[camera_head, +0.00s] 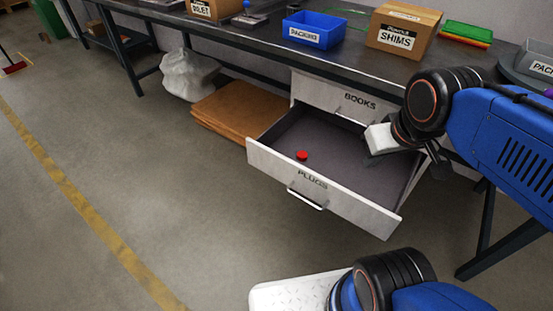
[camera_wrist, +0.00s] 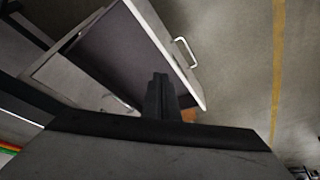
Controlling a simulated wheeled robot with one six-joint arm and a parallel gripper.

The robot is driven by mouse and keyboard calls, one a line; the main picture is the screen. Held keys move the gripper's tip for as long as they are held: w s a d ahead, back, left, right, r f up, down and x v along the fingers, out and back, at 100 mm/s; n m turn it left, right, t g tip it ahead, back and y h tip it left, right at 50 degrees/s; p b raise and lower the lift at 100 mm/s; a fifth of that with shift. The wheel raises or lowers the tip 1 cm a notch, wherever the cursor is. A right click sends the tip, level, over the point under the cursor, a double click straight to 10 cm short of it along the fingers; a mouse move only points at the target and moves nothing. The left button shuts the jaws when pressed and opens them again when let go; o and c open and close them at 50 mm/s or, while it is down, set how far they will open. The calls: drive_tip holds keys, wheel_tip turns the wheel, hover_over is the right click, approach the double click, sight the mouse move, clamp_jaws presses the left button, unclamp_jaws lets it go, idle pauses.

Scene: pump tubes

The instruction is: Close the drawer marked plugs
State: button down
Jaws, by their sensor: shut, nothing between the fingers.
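The drawer marked plugs (camera_head: 345,205) is pulled far out below the bench, its white front facing the open floor. The front has a metal bar handle (camera_head: 306,199). A small red round thing (camera_head: 302,155) lies on the dark drawer floor. My gripper (camera_head: 370,160) is over the right side of the open drawer, behind its front, with nothing held. In the wrist view the dark fingers (camera_wrist: 160,92) are together, and the drawer's front with its handle (camera_wrist: 187,51) shows beyond them. I cannot tell whether the fingers touch the drawer.
A shims box (camera_head: 403,30) and a blue bin (camera_head: 314,29) stand on the bench.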

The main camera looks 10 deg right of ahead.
drive_tip(key=w+a+f+n+g+h, duration=0.1)
drive_tip(key=w+a+f+n+g, duration=0.1)
drive_tip(key=w+a+n, duration=1.05)
drive_tip(key=w+a+f+n+h, duration=0.1)
drive_tip(key=w+a+f+n, duration=0.2)
drive_tip(key=w+a+n, duration=0.45)
drive_tip(key=n+h, duration=0.1)
drive_tip(key=n, duration=0.5)
approach(258, 148)
drive_tip(key=s+f, duration=0.4)
drive_tip(key=f, duration=0.2)
drive_tip(key=shift+w+d+t, duration=0.15)
drive_tip(key=shift+w+d, duration=0.4)
drive_tip(key=shift+w, duration=0.2)
drive_tip(key=shift+w+d+t, duration=0.15)
drive_tip(key=shift+w+d, duration=0.45)
drive_tip(key=shift+w, duration=0.1)
